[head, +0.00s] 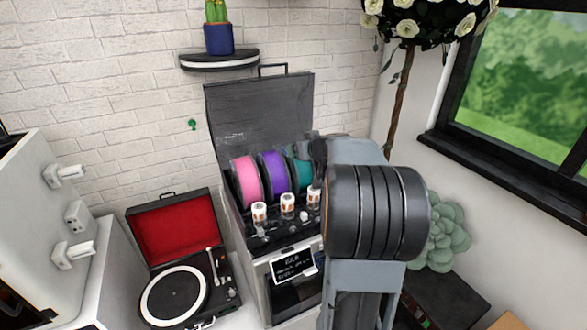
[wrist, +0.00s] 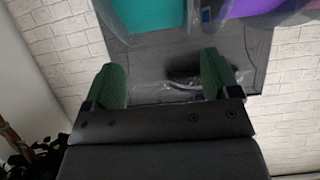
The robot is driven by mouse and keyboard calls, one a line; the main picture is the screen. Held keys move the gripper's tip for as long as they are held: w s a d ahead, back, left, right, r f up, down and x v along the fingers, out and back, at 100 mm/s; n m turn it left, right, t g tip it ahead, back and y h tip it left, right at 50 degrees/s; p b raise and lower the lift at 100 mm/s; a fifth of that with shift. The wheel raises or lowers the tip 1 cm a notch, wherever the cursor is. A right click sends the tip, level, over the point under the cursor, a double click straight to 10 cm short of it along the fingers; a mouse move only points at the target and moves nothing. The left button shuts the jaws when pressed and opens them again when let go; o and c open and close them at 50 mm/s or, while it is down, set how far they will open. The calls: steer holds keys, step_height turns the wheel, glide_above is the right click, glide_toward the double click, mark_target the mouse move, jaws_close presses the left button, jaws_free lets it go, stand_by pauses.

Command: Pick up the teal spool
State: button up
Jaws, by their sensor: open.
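The teal spool (head: 303,174) stands upright at the right end of a row of spools in an open black case. My arm hides its right part in the head view. In the wrist view the teal spool (wrist: 150,13) is cut off by the top edge. My gripper (wrist: 163,76) is open, with its two green fingers apart and nothing between them. The spool lies beyond the fingertips, apart from them in the picture. In the head view my wrist covers the right side of the case, and the fingertips cannot be made out.
A purple spool (head: 272,173) and a pink spool (head: 246,181) stand left of the teal one. Several small white-capped jars (head: 287,202) stand in front. The raised case lid (head: 258,115) is behind. A record player (head: 175,285) is at left, a plant (head: 447,235) at right.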

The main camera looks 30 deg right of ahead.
steer(key=p+x, duration=0.1)
steer(key=x, duration=0.1)
steer(key=p+x, duration=0.1)
steer(key=x, duration=0.1)
steer(key=shift+w, duration=0.5)
steer(key=shift+w+d+f+p, duration=0.15)
steer(key=shift+w+f+p, duration=0.15)
steer(key=shift+w, duration=0.2)
jaws_close()
steer(key=shift+r, duration=0.25)
